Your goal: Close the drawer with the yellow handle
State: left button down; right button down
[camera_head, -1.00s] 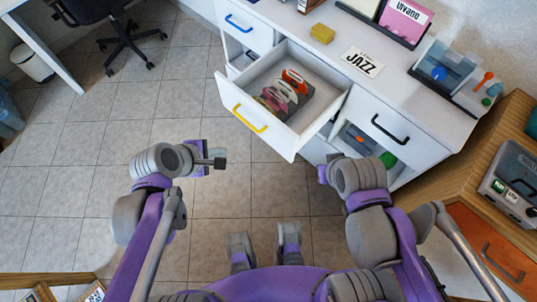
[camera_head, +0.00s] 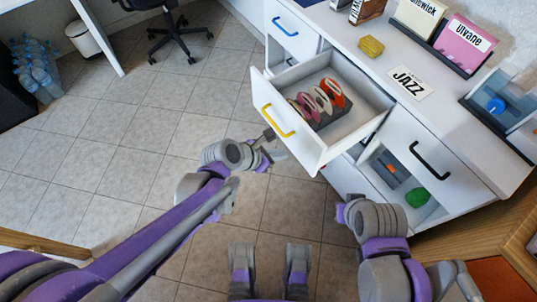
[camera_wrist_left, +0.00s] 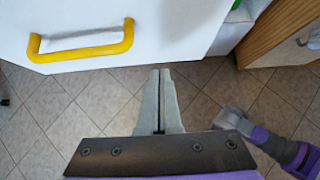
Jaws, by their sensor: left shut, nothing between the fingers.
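The drawer (camera_head: 300,145) with the yellow handle (camera_head: 277,122) stands pulled out of the white cabinet, with several discs or cases inside it. In the left wrist view the yellow handle (camera_wrist_left: 82,42) sits at the upper left on the white drawer front (camera_wrist_left: 185,28). My left gripper (camera_head: 269,135) is close to the drawer front, beside and below the handle. In the left wrist view its fingers (camera_wrist_left: 160,72) are together and empty, pointing at the lower part of the front; contact cannot be told. My right gripper's fingers are hidden in the head view; only its wrist shows.
The cabinet has a blue-handled drawer (camera_head: 285,28) and a black-handled front (camera_head: 435,155). A wooden cabinet (camera_head: 490,240) is at the right.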

aim_at(299, 148)
pick_arm(q)
jog(key=shift+w+d, duration=0.65)
jog(key=shift+d, duration=0.2)
jog(key=shift+w+d, duration=0.6)
jog(key=shift+d, duration=0.25)
pick_arm(e)
jog(key=shift+f, duration=0.3)
